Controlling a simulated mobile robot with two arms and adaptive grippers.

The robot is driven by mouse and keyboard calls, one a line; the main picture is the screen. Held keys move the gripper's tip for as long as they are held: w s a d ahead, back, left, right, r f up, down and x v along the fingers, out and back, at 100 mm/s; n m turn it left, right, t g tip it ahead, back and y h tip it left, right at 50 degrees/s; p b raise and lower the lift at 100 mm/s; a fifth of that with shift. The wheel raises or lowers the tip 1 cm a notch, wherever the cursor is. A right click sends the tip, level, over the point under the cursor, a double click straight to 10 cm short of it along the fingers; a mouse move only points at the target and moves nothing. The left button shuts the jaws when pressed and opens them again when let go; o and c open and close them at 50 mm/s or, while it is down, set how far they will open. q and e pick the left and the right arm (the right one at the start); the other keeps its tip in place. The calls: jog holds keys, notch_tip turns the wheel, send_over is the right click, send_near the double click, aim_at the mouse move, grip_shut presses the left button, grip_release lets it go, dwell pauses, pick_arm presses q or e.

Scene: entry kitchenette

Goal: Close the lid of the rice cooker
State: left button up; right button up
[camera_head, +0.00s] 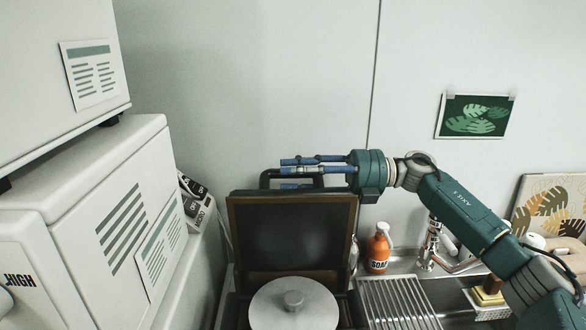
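The rice cooker stands at the bottom centre with its dark, brown-framed lid (292,235) raised nearly upright. A round grey inner cover with a knob (294,306) shows in front of the lid. A black handle (265,179) sticks up from the lid's top edge. My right gripper (288,172) is at the lid's top edge by this handle, its blue fingers pointing left. The fingers overlap the handle in the view, so I cannot tell whether they touch it or how far apart they are. My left gripper is out of view.
White cabinet-like appliances (110,225) stand close on the left. Right of the cooker are an orange soap bottle (378,252), a metal drying rack (397,302), a faucet (430,245) and a sink. The wall is close behind.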

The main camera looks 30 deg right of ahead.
jog(key=shift+w+a, duration=0.1)
jog(key=shift+a, duration=0.05)
jog(key=shift+c, duration=0.5)
grip_shut()
jog(key=shift+a, duration=0.1)
